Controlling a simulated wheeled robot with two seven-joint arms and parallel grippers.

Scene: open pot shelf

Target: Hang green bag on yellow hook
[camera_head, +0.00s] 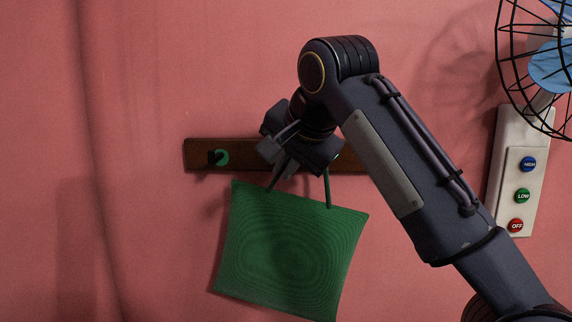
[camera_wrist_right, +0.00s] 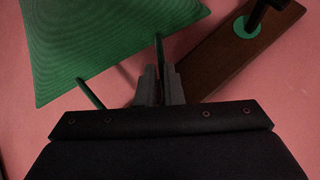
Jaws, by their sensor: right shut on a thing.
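The green bag (camera_head: 290,255) hangs slightly tilted from its handle below my right gripper (camera_head: 284,167), in front of the pink wall. My right gripper is shut on the bag's handle. In the wrist view the handle strap runs up to the closed fingers (camera_wrist_right: 158,88), and part of the bag (camera_wrist_right: 115,40) shows at the upper left. A brown hook board (camera_head: 194,150) is on the wall behind the gripper; it also shows in the wrist view (camera_wrist_right: 205,70). No yellow hook shows; my gripper and arm cover the board's middle and right. My left gripper is out of view.
A black hook with a green ring (camera_head: 222,157) is at the board's left end; its green ring also shows in the wrist view (camera_wrist_right: 248,27). A fan (camera_head: 548,60) with a white button panel (camera_head: 508,135) stands at the right. The wall left of the board is clear.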

